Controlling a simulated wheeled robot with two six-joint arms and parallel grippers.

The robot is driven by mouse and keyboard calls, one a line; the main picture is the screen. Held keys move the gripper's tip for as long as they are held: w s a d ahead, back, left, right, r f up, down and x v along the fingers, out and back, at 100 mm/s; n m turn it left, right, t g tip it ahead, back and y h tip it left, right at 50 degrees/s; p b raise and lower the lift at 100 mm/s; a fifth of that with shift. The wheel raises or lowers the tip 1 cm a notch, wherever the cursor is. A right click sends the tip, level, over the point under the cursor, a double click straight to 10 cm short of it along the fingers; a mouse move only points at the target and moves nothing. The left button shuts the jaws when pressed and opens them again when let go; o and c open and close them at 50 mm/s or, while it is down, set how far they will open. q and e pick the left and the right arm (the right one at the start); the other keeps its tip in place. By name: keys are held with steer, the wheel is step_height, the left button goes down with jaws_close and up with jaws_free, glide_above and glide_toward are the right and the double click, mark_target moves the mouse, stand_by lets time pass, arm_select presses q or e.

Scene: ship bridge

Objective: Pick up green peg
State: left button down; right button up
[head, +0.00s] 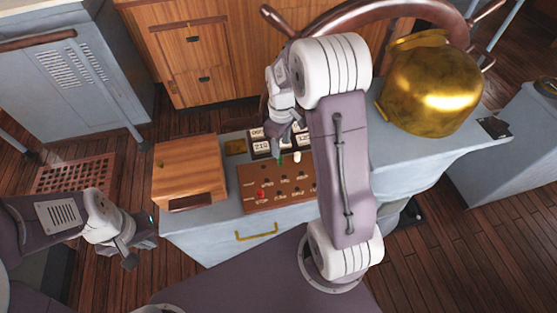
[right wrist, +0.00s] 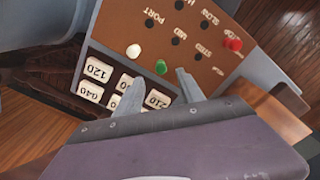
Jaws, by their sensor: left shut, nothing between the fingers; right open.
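The green peg (head: 280,159) stands at the far edge of a brown pegboard (head: 248,203). It also shows in the right wrist view (right wrist: 161,67), in line with the gap between the fingertips. My right gripper (right wrist: 160,79) is open, one finger on each side of that gap and nothing held; I cannot tell how far above the peg it is. In the head view my right gripper (head: 281,145) is over the board's far edge, partly hidden by its own arm. My left gripper (head: 133,256) is shut and empty, low at the left, away from the board.
A white peg (right wrist: 133,51) stands close beside the green one; a red peg (right wrist: 233,44) is farther off. Number tiles (right wrist: 98,69) lie beside the board. A wooden box (head: 188,168) is to its left and a brass binnacle (head: 430,85) to the right.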

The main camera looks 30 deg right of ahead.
mark_target(281, 157)
steer(key=shift+w+a+f, duration=0.2)
steer(key=shift+a+f, duration=0.1)
steer(key=shift+f, duration=0.2)
steer(key=shift+w+a+f, duration=0.2)
steer(key=shift+a+f, duration=0.05)
steer(key=shift+f, duration=0.2)
steer(key=f, duration=0.2)
steer(key=s+d+f+p, duration=0.1)
steer(key=f, duration=0.1)
steer(key=shift+f, duration=0.4)
steer(key=shift+w+a+f, duration=0.1)
steer(key=shift+w, duration=0.1)
steer(key=shift+s, duration=0.1)
jaws_close()
